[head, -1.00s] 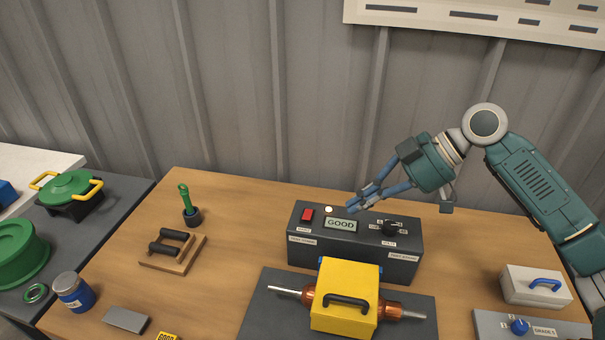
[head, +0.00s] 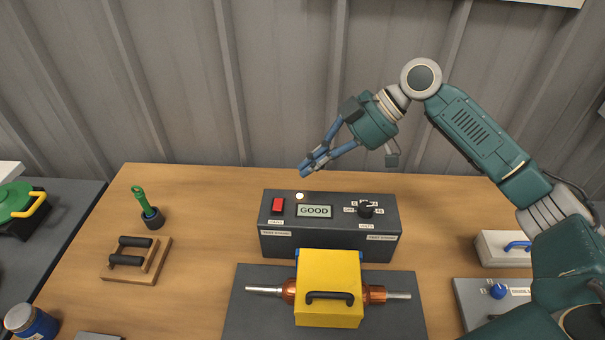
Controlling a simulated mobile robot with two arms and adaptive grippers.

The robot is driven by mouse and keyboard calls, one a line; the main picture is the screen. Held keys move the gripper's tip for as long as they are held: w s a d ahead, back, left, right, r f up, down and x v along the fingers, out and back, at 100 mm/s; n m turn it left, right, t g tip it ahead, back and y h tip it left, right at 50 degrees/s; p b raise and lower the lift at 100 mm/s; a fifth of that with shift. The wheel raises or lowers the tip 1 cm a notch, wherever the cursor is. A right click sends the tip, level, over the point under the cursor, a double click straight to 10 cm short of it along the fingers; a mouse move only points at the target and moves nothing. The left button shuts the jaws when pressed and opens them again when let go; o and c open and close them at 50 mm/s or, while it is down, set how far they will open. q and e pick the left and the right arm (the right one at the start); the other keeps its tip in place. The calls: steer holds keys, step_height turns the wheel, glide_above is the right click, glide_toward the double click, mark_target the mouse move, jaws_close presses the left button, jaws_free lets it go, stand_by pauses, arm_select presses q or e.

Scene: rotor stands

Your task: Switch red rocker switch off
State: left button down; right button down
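The red rocker switch (head: 278,205) sits on the left of the top face of a dark grey control box (head: 330,243). The frames are too small to tell which side of the rocker is pressed. A lit white lamp (head: 300,196) and a display (head: 314,211) reading GOOD are beside it, with a black rotary knob (head: 367,209) to the right. My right gripper (head: 306,169) points down and left, just above the lamp in the picture, up and right of the switch. Its blue fingers come together at the tips, with nothing held. My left gripper is not in view.
A yellow block with a black handle (head: 329,280) stands over a copper rotor in front of the box. A wooden stand (head: 140,263) and a green-handled tool (head: 143,200) are at left. A pale box (head: 503,247) is at right.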

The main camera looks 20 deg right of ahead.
steer(key=p, duration=0.3)
glide_above(278, 205)
steer(key=s, duration=0.2)
steer(key=f, duration=0.4)
steer(key=d+f, duration=0.1)
steer(key=f, duration=0.1)
steer(key=shift+w, duration=0.1)
step_height(278, 205, down, 2)
steer(key=shift+f+p, duration=0.2)
steer(key=shift+p, duration=0.35)
steer(key=shift+s+f, duration=0.2)
steer(key=shift+f, duration=0.45)
